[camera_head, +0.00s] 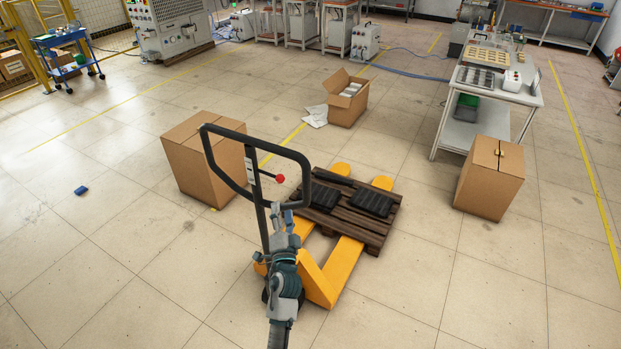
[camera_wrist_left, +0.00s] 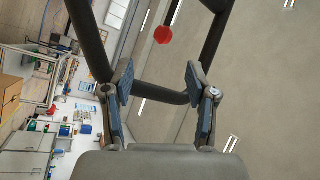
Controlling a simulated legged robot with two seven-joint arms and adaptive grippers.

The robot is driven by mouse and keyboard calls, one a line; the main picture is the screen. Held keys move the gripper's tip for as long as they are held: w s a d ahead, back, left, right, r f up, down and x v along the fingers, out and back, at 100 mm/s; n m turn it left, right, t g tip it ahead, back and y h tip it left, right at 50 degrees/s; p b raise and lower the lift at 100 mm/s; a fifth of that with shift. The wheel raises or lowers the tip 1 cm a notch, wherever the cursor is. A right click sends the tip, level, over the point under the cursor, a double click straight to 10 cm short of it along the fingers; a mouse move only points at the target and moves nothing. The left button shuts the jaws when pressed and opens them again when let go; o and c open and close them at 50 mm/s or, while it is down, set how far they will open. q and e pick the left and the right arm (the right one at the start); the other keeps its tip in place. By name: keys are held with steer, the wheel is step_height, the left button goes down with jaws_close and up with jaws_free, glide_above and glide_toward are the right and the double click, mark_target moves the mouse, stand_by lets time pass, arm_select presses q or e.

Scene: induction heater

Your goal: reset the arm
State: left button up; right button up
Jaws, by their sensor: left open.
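My left gripper (camera_head: 281,212) is in front of the pallet jack, beside the upright shaft below its black loop handle (camera_head: 250,140). In the left wrist view my left gripper (camera_wrist_left: 160,82) is open, its two blue-padded fingers apart with nothing held between them. The handle (camera_wrist_left: 90,40) shows beyond the fingers there, with its red knob (camera_wrist_left: 163,35) above the gap. I cannot tell whether a finger touches the handle. My left arm (camera_head: 284,285) rises from the bottom of the head view. My right gripper is not in view.
The yellow pallet jack (camera_head: 345,262) sits under a wooden pallet (camera_head: 378,236) bearing black mats (camera_head: 371,203). Cardboard boxes stand left (camera_head: 205,180) and right (camera_head: 488,190); an open box (camera_head: 346,110) is behind. A worktable (camera_head: 525,95) is at right. The left floor is mostly clear.

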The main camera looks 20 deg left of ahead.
arm_select(q)
steer(key=d+f+g+h, duration=0.2)
steer(key=d+f, duration=0.1)
steer(key=f, duration=0.7)
steer(key=d+f+g+h, duration=0.1)
steer(key=d+f+h, duration=0.15)
steer(key=f, duration=0.85)
steer(key=s+d+f+g+h, duration=0.2)
steer(key=s+f, duration=0.3)
steer(key=f, duration=0.4)
steer(key=s+d+f+g+h, duration=0.15)
steer(key=s+f, duration=0.25)
steer(key=f, duration=0.6)
steer(key=s+d+f+n+g, duration=0.1)
steer(key=s+f+g, duration=0.2)
steer(key=s+f, duration=0.4)
steer(key=s+d+f+n+g+h, duration=0.1)
steer(key=s+f+g, duration=0.3)
steer(key=s, duration=1.3)
steer(key=s+d+f+n+g+h, duration=0.1)
steer(key=s+f+g, duration=0.2)
steer(key=s+f, duration=0.8)
steer(key=shift+s+d+f+n, duration=0.2)
steer(key=shift+s+f+n, duration=0.15)
steer(key=shift+f, duration=0.35)
